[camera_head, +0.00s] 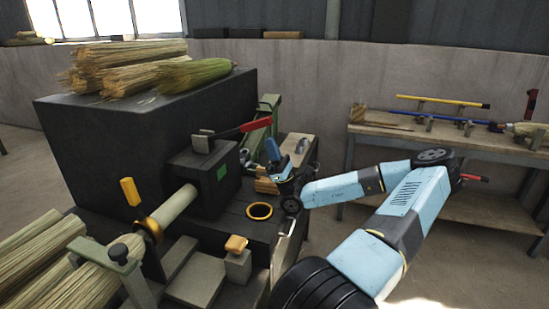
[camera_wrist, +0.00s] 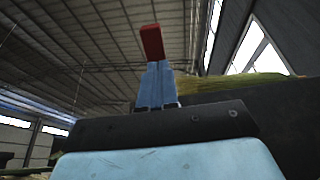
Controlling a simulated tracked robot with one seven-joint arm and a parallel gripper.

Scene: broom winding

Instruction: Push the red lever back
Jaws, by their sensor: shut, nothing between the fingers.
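The red lever (camera_head: 256,124) has a dark metal arm that runs left to a pivot on top of the dark machine housing. Its red grip points right. In the wrist view, a red block, the grip's end (camera_wrist: 152,42), shows just beyond my fingertips. My gripper (camera_head: 271,141) is shut and empty, with its blue fingers pointing up just below and right of the red grip. In the wrist view the closed fingers (camera_wrist: 158,64) seem to meet the grip's lower edge. I cannot tell whether they touch it.
The dark machine (camera_head: 100,140) carries bundles of straw (camera_head: 150,65) on top. A green bracket (camera_head: 268,106) stands behind the grip. A workbench (camera_head: 460,143) with broom handles stands at right.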

